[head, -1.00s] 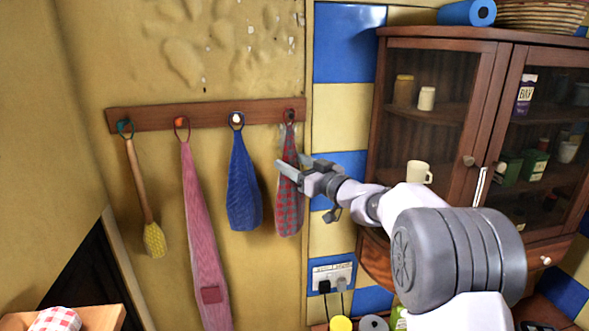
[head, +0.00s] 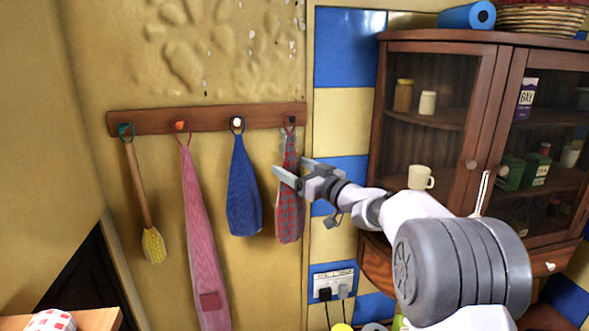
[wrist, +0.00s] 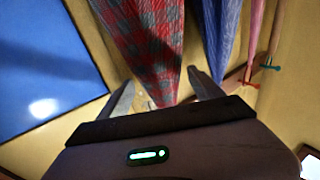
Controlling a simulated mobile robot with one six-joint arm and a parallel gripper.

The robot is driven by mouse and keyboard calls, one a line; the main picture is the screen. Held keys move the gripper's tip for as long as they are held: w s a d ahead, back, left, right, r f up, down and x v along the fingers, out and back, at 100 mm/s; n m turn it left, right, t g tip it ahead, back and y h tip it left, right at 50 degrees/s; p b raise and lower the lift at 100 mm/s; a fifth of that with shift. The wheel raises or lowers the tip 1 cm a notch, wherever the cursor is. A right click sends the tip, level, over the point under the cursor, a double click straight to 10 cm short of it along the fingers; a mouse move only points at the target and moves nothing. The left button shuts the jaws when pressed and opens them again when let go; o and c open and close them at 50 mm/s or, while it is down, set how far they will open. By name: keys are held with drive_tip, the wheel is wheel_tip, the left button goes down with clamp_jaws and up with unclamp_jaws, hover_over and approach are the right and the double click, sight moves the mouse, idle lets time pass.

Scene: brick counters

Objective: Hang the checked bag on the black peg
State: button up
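The red and grey checked bag (head: 289,218) hangs against the wall below the black peg (head: 291,121), at the right end of the wooden rail. Its dark loop appears to be around that peg, though the detail is small. My gripper (head: 291,167) is at the bag's narrow upper part, below the peg. In the wrist view the bag (wrist: 146,40) tapers between the two fingers of my gripper (wrist: 165,92), with a gap on each side. The gripper is open. The wrist view does not show the black peg.
The rail (head: 207,119) also holds a blue bag (head: 243,190) close on the left, a pink striped bag (head: 202,230) and a yellow brush (head: 152,245). A glass-fronted cabinet (head: 379,100) stands to the right, behind my arm. A socket (head: 333,283) with plugs is low on the wall.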

drive_tip(key=shift+d, duration=0.1)
drive_tip(key=shift+s+d+f+b, duration=0.15)
drive_tip(key=shift+s+d+b, duration=0.1)
drive_tip(key=shift+s+b, duration=0.1)
drive_tip(key=b+v, duration=0.7)
drive_tip(key=v, duration=0.9)
drive_tip(key=s+a+f+m+g+h+b, duration=0.1)
drive_tip(key=s+a+f+m+g+b, duration=0.1)
drive_tip(key=s+a+f+g+b, duration=0.45)
drive_tip(key=s+a+f+m+g+h+b, duration=0.1)
drive_tip(key=s+a+f+m+b, duration=0.15)
drive_tip(key=s+f+b, duration=0.75)
drive_tip(key=s+d+f+m+h+b, duration=0.2)
drive_tip(key=s+f, duration=0.4)
drive_tip(key=f, duration=0.3)
drive_tip(key=s+d+f+m+h+b, duration=0.3)
drive_tip(key=s+f+b, duration=0.2)
drive_tip(key=f, duration=0.5)
drive_tip(key=s+d+f+m+h+b, duration=0.3)
drive_tip(key=s+f, duration=0.5)
drive_tip(key=f, duration=0.1)
drive_tip(key=shift+s+f+g, duration=0.25)
drive_tip(key=shift+f+g, duration=0.15)
drive_tip(key=shift+g, duration=0.05)
drive_tip(key=shift+d, duration=0.1)
